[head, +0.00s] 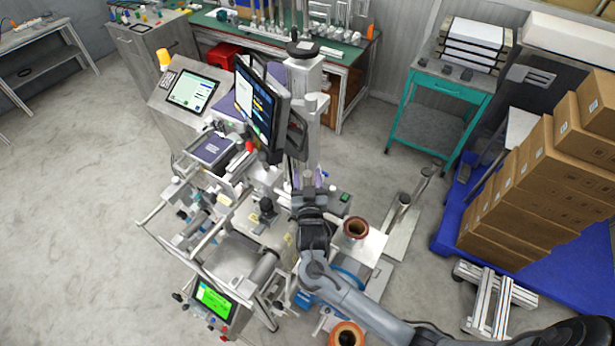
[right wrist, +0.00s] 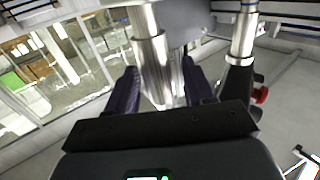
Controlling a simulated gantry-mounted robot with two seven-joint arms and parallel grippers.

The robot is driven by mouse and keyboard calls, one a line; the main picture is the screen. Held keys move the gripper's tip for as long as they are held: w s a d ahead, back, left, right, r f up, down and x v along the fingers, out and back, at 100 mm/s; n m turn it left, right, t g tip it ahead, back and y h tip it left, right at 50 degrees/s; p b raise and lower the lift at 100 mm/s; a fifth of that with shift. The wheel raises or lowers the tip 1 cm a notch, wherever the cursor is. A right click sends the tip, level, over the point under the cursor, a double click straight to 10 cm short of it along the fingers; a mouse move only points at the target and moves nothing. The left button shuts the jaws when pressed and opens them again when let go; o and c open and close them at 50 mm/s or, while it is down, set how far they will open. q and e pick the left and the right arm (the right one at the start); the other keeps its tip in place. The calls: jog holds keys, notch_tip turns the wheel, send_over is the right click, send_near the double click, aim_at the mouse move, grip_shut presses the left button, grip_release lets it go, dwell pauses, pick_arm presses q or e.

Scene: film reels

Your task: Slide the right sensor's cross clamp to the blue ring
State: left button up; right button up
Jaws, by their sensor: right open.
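In the right wrist view, my right gripper (right wrist: 160,92) is open. Its two dark purple fingers stand on either side of a shiny metal post (right wrist: 152,55), with gaps between fingers and post. To the right is a second metal post (right wrist: 244,38) with a black clamp-like block (right wrist: 238,80) and a red knob (right wrist: 260,95). A thin bluish band shows near that post's top; I cannot tell if it is the blue ring. In the head view, my right gripper (head: 309,188) is at the machine's column and mostly hidden by its own wrist. My left gripper is not in view.
A monitor (head: 256,103) stands just left of the column (head: 304,90). A copper-coloured reel (head: 355,228) sits right of my right wrist, and another (head: 346,335) is at the bottom edge. Stacked boxes (head: 545,165) stand at the right. Open floor lies at the left.

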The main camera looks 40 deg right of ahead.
jog(key=b+v, duration=0.2)
jog(key=v, duration=0.8)
jog(key=shift+s+a, duration=0.2)
jog(key=shift+s, duration=0.1)
jog(key=shift+f, duration=0.1)
jog(key=s+d+n+g+y+p, duration=0.1)
jog(key=s+d+n+y+p, duration=0.15)
jog(key=s+p, duration=0.35)
jog(key=s+a+f+n+g+y, duration=0.1)
jog(key=s+a+n+g+y, duration=0.2)
jog(key=s+g, duration=0.2)
jog(key=s+a+f+n+g+y, duration=0.1)
jog(key=s+a+n+g+y, duration=0.2)
jog(key=s, duration=0.8)
jog(key=shift+a+g+y+p, duration=0.4)
jog(key=shift+g+y, duration=0.35)
jog(key=shift+g, duration=0.45)
